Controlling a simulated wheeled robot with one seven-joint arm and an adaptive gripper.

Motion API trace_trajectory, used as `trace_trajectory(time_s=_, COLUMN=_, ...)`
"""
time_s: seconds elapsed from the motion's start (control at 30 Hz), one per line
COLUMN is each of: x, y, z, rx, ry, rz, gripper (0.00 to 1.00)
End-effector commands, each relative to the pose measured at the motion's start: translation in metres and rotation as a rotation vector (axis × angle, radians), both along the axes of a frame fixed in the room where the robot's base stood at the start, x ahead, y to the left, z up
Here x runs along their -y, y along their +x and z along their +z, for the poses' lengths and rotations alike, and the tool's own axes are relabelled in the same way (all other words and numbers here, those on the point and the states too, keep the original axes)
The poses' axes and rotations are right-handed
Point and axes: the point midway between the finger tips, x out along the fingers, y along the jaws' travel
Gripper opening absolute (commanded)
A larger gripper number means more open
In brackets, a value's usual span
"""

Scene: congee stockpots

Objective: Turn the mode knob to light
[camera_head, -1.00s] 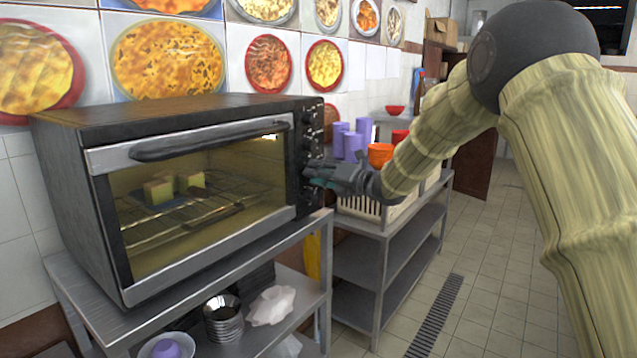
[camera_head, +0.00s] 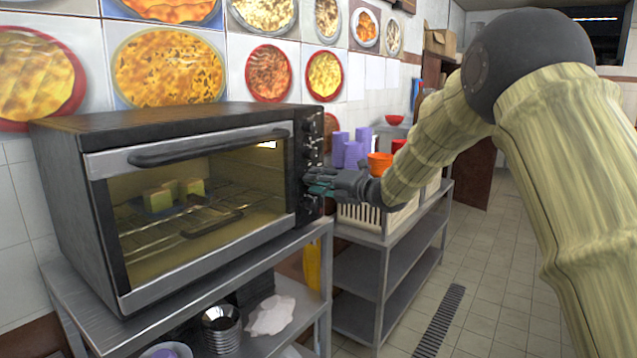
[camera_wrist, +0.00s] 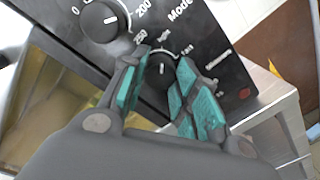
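The toaster oven (camera_head: 200,180) stands on a metal shelf unit with its door closed. In the wrist view, the dark mode knob (camera_wrist: 162,72) sits on the black panel below the printed word "Mode". My gripper (camera_wrist: 164,57) has one teal-padded finger on each side of this knob. The fingers are apart, with the knob between them; whether the pads touch it I cannot tell. The knob's exact setting and the "light" mark are not clear. In the head view, my gripper (camera_head: 309,183) is at the lower part of the control panel.
A temperature knob (camera_wrist: 104,20) with numbers lies up and left of the mode knob. A small red lamp (camera_wrist: 245,93) is on the panel's right. A second shelf (camera_head: 395,235) with a white basket and purple cups stands right of the oven. Food on a plate (camera_head: 160,203) is inside the oven.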

Motion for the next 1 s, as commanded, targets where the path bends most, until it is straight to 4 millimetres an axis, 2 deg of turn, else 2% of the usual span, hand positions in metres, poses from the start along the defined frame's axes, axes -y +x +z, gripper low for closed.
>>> trace_trajectory(time_s=0.03, x=0.0, y=0.0, z=0.0, rx=0.0, ry=0.0, rz=0.0, gripper=0.42)
trace_trajectory(time_s=0.1, x=0.0, y=0.0, z=0.0, rx=0.0, ry=0.0, rz=0.0, gripper=0.52)
trace_trajectory(time_s=0.53, x=0.006, y=-0.004, z=0.001, rx=0.0, ry=0.0, rz=-0.001, gripper=0.52)
trace_trajectory(time_s=0.67, x=0.019, y=-0.015, z=0.002, rx=0.0, ry=0.001, rz=-0.001, gripper=0.52)
trace_trajectory(time_s=1.0, x=0.068, y=-0.053, z=0.004, rx=-0.001, ry=0.001, rz=-0.002, gripper=0.52)
